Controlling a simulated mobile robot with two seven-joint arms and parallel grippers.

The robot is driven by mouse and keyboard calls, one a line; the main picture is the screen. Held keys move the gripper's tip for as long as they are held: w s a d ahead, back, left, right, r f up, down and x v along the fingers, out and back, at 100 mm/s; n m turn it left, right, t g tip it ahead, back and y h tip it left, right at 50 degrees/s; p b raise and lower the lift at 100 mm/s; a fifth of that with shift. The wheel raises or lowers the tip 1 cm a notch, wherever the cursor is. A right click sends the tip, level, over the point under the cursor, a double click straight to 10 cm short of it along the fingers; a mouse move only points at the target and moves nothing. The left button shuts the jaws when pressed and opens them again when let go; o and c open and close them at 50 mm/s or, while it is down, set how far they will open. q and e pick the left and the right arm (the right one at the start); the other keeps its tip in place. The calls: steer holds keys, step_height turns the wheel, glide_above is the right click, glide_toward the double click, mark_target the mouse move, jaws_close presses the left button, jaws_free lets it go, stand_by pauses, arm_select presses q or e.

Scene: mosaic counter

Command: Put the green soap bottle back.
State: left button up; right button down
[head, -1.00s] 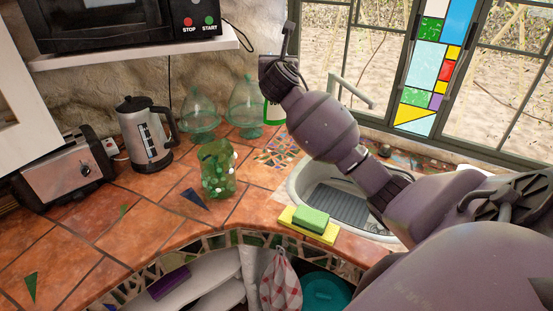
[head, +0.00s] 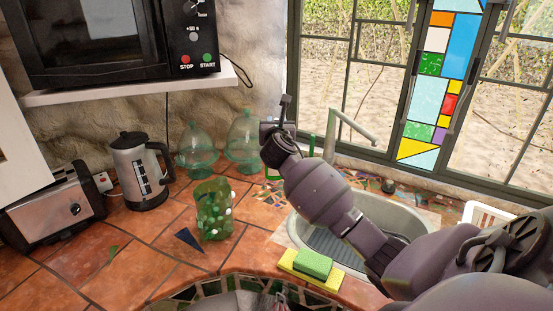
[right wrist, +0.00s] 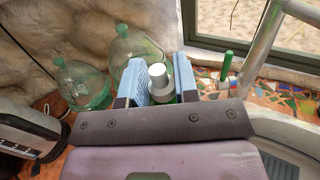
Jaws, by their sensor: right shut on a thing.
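My right gripper (head: 272,143) is over the back of the tiled counter, left of the sink. In the right wrist view its two blue-padded fingers (right wrist: 160,80) are shut on the green soap bottle (right wrist: 157,78), whose pale cap shows between them. In the head view my gripper and wrist hide most of the bottle; a bit of green (head: 272,177) shows just below, close to the counter. I cannot tell whether its base touches the tiles. My left gripper is not in view.
Two green glass jars (head: 243,143) stand just left of the gripper. A green glass vase (head: 213,212), a kettle (head: 142,175) and a toaster (head: 55,205) are farther left. The sink (head: 400,220), tap (head: 350,125) and sponge (head: 313,264) are right and front.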

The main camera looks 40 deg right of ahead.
step_height(320, 180, down, 11)
steer(key=shift+r+b, duration=0.15)
steer(key=shift+b, duration=0.5)
steer(key=c, duration=0.9)
jaws_free()
steer(key=shift+f, duration=0.2)
steer(key=shift+o, duration=0.2)
steer(key=shift+r, duration=0.15)
steer(key=v, duration=1.2)
